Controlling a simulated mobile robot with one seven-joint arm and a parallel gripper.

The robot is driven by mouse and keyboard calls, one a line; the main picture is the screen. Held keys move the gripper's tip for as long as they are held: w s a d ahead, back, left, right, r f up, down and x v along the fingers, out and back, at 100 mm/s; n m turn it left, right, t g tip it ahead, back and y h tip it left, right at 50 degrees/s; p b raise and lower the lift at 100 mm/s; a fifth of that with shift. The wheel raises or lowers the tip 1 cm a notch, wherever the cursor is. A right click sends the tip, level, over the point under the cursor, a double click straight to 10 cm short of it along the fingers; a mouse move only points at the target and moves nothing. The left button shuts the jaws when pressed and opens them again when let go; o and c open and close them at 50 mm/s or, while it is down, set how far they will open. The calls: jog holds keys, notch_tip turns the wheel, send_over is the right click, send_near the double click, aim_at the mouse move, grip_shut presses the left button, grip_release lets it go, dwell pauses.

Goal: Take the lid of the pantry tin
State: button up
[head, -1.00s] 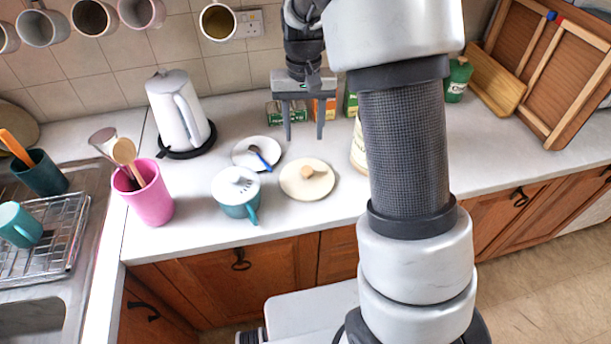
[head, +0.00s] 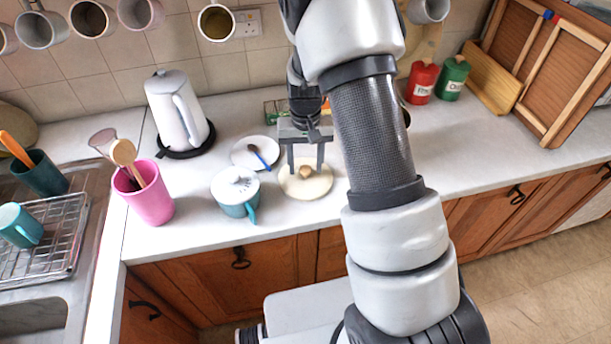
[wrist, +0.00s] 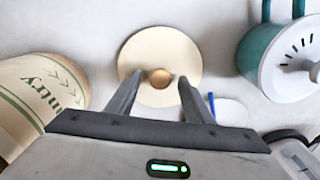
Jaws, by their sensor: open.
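The lid is a round cream disc (head: 318,188) with a small wooden knob (head: 305,173), lying on the counter. In the wrist view the lid (wrist: 160,50) and its knob (wrist: 160,78) show from above. My gripper (head: 305,167) is open over the lid, its fingertips either side of the knob in the picture. In the wrist view my gripper (wrist: 160,80) has nothing between its fingers but the view of the knob; I cannot tell how far above it they are. The cream pantry tin (wrist: 40,100) with green lettering is at left in the wrist view; my arm hides it in the head view.
A teal pot with a white lid (head: 236,184) stands just left of the lid. Behind it is a white plate with a blue-handled utensil (head: 259,156). A white kettle (head: 176,110) and pink utensil pot (head: 150,200) stand farther left.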

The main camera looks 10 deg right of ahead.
jog(key=shift+c, duration=0.4)
jog(key=c, duration=1.1)
jog(key=shift+o, duration=0.2)
jog(key=shift+r, duration=0.15)
